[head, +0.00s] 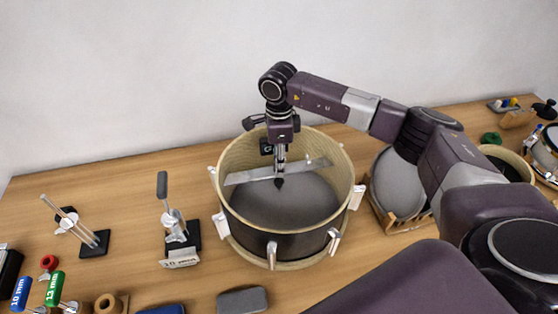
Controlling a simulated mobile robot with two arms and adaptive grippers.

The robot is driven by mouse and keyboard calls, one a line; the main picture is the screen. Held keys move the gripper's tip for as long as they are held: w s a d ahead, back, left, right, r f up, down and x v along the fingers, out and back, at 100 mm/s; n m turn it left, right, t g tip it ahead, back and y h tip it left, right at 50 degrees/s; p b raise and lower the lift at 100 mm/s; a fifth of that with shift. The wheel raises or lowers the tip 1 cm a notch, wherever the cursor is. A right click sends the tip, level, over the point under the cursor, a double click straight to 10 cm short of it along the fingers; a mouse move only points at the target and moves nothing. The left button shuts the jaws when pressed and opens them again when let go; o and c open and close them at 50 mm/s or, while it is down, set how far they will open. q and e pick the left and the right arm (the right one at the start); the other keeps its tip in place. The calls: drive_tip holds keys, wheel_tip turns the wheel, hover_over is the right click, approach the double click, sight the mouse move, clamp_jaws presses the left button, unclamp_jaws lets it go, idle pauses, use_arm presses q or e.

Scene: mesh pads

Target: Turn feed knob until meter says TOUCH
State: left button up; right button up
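A wooden drum (250,214) with metal lugs stands open side up on the bench. A flat metal bar (247,177) spans its opening, with a dark pointed tip (279,184) below its middle. A small dark meter (266,146) with a faint greenish mark sits behind the bar; its reading is too small to make out. My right gripper (281,156) points down over the middle of the bar. The feed knob is not distinct and seems hidden at the fingers. Whether the fingers are closed on it cannot be told. My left gripper is out of view.
A lever tool (172,222) and a rod stand (83,229) stand left of the drum. Green (55,289) and blue (22,291) labelled handles lie front left. A round grey pad (398,185) in a wooden rack stands right, close under my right arm.

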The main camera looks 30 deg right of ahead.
clamp_jaws()
drive_tip(key=m+b, duration=0.2)
drive_tip(key=m, duration=0.1)
drive_tip(key=shift+f, duration=0.1)
drive_tip(key=shift+m+b, duration=0.95)
drive_tip(key=shift+m, duration=1.35)
drive_tip(key=shift+o, duration=0.3)
unclamp_jaws()
